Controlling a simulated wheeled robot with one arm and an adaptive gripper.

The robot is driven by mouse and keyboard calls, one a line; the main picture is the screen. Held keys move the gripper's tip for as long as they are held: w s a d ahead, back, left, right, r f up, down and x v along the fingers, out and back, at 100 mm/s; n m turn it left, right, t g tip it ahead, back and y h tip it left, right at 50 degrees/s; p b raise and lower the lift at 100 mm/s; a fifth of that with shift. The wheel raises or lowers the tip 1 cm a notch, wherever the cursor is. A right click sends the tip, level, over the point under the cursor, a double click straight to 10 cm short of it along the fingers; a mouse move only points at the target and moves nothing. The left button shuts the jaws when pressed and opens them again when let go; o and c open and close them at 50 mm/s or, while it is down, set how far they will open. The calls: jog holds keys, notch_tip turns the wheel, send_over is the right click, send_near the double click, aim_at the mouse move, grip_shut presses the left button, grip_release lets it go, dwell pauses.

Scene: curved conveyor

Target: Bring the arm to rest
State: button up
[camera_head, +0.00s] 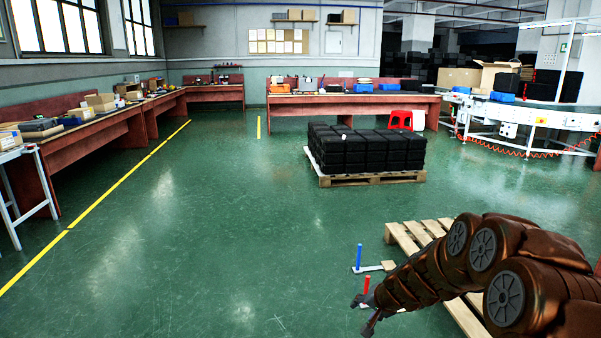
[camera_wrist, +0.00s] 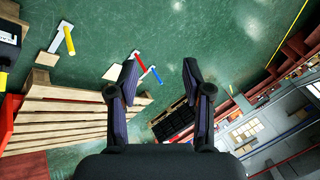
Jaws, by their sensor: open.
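My arm reaches in from the lower right in the head view, bent low over the floor. My gripper (camera_head: 369,314) is at its far end, above the green floor and to the left of an empty wooden pallet (camera_head: 405,241). In the wrist view my gripper (camera_wrist: 160,80) has its two fingers spread apart. The pallet also shows in the wrist view (camera_wrist: 60,113), left of the fingers.
A blue post (camera_head: 359,256) and a red post (camera_head: 366,285) stand near my gripper. Black crates (camera_head: 365,150) sit on another pallet further back. Workbenches (camera_head: 350,105) line the walls, and a conveyor (camera_head: 540,118) is at the right. The floor at left is clear.

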jog(key=s+a+r+n+g+y, duration=0.1)
jog(key=s+a+r+n, duration=0.15)
jog(key=s, duration=0.35)
jog(key=s+a+r+n+g+y, duration=0.1)
jog(key=s+a+r, duration=0.2)
jog(key=s+a, duration=0.15)
jog(key=s+d+r+n+g+h, duration=0.1)
jog(key=s+d+r+g+h, duration=0.15)
jog(key=s, duration=0.85)
jog(key=s+d+r+n+g+h, duration=0.1)
jog(key=s+d+g, duration=0.15)
jog(key=s, duration=0.85)
jog(key=s+d+r+n+g+h, duration=0.1)
jog(key=s+d+g, duration=0.15)
jog(key=s, duration=0.95)
notch_tip(320, 180, up, 20)
jog(key=t+p, duration=0.1)
jog(key=p, duration=1.7)
jog(key=shift+d, duration=0.2)
